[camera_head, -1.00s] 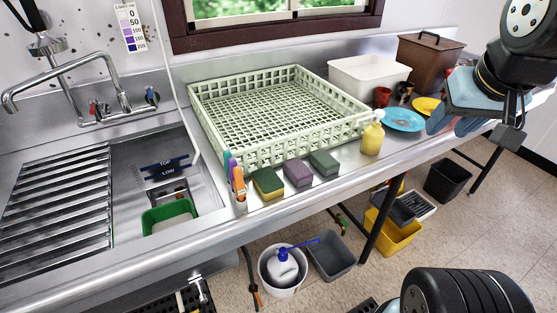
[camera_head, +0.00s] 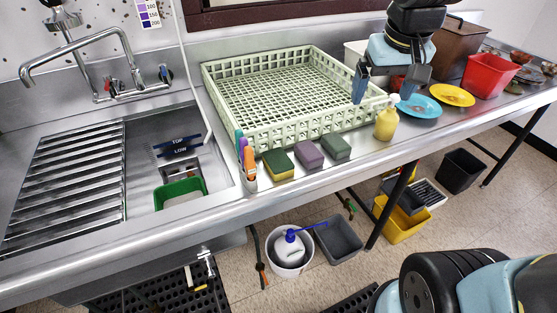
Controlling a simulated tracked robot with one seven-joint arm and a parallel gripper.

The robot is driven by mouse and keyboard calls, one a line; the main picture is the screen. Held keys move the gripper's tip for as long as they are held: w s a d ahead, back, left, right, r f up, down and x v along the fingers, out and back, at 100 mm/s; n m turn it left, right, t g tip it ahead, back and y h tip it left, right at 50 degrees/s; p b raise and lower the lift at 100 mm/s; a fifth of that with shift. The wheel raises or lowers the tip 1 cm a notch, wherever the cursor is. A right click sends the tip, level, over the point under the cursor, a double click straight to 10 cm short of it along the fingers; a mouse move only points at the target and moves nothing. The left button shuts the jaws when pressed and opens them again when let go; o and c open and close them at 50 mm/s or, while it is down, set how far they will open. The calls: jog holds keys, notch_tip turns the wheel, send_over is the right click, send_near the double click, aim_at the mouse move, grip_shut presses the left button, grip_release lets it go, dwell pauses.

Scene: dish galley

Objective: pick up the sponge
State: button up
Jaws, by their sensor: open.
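Three sponges lie in a row on the steel counter in front of the rack: a green and yellow sponge (camera_head: 278,164), a purple sponge (camera_head: 309,155) and a dark green sponge (camera_head: 336,147). My gripper (camera_head: 387,100) is open and empty, its two blue fingers pointing down. It is in the air to the right of the sponges and farther back, over the rack's right end and near the yellow soap bottle. It touches none of the sponges.
The pale green rack (camera_head: 262,139) stands behind the sponges. A holder with coloured markers (camera_head: 246,165) stands left of them, the soap bottle (camera_head: 387,122) right. Blue (camera_head: 424,107) and yellow plates (camera_head: 453,95) and a red bin (camera_head: 489,76) lie farther right. The sink (camera_head: 125,170) is left.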

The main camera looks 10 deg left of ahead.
jog(key=w+a+f+n+g, duration=0.25)
jog(key=a+f, duration=0.25)
jog(key=a, duration=0.6)
jog(key=n, duration=0.1)
send_near(279, 161)
jog(key=shift+g, duration=0.45)
jog(key=f, duration=0.4)
jog(key=shift+w+a+f, duration=0.1)
jog(key=shift+w+a, duration=0.1)
jog(key=shift+w, duration=0.15)
jog(key=shift+d+f, duration=0.2)
jog(key=shift+f, duration=2.9)
jog(key=c, duration=1)
